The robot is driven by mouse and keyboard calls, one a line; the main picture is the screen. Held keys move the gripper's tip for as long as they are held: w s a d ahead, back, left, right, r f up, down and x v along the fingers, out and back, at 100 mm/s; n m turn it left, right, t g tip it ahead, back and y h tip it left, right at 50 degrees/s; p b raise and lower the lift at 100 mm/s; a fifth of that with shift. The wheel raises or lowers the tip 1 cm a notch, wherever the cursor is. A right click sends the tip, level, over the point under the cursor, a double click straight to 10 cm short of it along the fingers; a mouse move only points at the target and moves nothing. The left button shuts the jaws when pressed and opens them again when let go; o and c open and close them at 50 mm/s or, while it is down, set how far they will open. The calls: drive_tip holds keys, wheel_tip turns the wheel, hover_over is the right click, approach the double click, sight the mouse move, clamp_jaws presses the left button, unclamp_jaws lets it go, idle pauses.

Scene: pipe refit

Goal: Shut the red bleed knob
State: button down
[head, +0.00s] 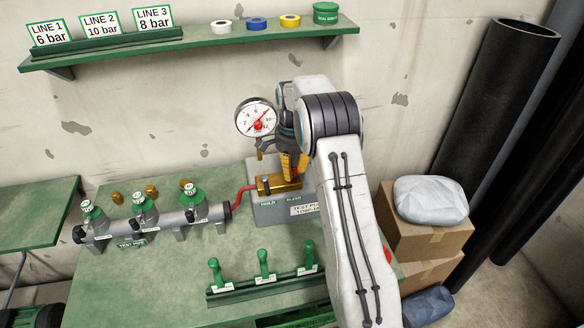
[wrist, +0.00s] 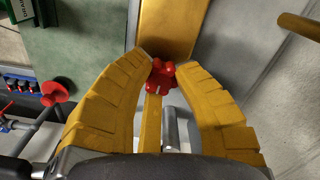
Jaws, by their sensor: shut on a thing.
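The red bleed knob (wrist: 161,77) shows in the wrist view, small and lobed, against a brass block (wrist: 168,30). My gripper (wrist: 163,60) has its two yellow ribbed fingers closed around the knob, one on each side, with the tips touching it. In the head view the brass block (head: 272,185) sits on the grey test pump box (head: 275,212), and my gripper (head: 289,175) reaches down onto its right end. My arm hides much of the knob there. A round gauge (head: 256,118) stands above the block.
A pipe with several green-topped valves (head: 150,222) lies left on the green bench (head: 160,275), joined to the box by a red hose (head: 243,194). A rack of green-handled tools (head: 264,275) stands in front. Cardboard boxes (head: 425,230) and dark pipes stand at right.

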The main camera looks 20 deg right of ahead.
drive_tip(key=n, duration=0.5)
drive_tip(key=shift+n, duration=0.3)
drive_tip(key=n, duration=0.5)
drive_tip(key=shift+p, duration=0.4)
drive_tip(key=n, duration=0.5)
drive_tip(key=shift+n, duration=0.4)
drive_tip(key=n, duration=0.4)
drive_tip(key=shift+s+f+n, duration=0.1)
drive_tip(key=shift+n, duration=0.3)
drive_tip(key=shift+n, duration=0.3)
drive_tip(key=c, duration=1)
unclamp_jaws()
drive_tip(key=shift+r, duration=0.2)
